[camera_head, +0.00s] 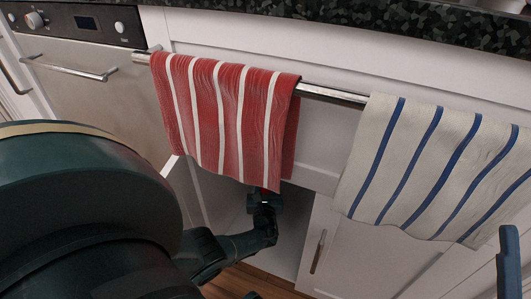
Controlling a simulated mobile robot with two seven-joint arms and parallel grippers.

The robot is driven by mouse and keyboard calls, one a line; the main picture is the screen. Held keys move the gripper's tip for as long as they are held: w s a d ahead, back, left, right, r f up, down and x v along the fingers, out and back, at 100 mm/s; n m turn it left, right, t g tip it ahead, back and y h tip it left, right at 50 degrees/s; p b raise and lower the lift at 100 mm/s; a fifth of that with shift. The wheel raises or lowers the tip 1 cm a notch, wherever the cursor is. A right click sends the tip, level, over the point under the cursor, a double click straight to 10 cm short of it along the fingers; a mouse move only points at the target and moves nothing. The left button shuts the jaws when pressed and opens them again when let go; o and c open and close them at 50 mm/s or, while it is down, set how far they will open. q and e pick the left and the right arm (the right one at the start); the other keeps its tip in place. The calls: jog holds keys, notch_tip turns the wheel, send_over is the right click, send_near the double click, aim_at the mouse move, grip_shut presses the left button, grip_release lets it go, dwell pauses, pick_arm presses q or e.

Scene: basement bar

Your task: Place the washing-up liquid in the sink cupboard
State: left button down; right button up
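The sink cupboard (225,200) shows a shadowed opening under the hanging red towel, with a pale door edge to the left of the opening. My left arm reaches from the lower left to this opening. My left gripper (265,202) is at the opening, just below the towel's lower edge. A small bit of red shows by its tip, and I cannot tell what it belongs to. The fingers are too small and hidden to show whether they are open or shut. I cannot make out the washing-up liquid. My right gripper is not in view.
A red-and-white striped towel (225,115) and a white-and-blue one (430,165) hang from a metal rail (333,95) in front of the cupboards. A closed door with a handle (318,252) is right of the opening. A blue object (510,265) stands at the right edge.

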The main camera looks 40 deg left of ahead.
pick_arm(q)
jog(key=shift+w, duration=0.1)
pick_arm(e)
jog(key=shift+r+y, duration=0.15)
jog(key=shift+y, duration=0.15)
pick_arm(q)
jog(key=c, duration=1.5)
grip_release()
jog(key=shift+f, duration=0.15)
jog(key=o, duration=0.5)
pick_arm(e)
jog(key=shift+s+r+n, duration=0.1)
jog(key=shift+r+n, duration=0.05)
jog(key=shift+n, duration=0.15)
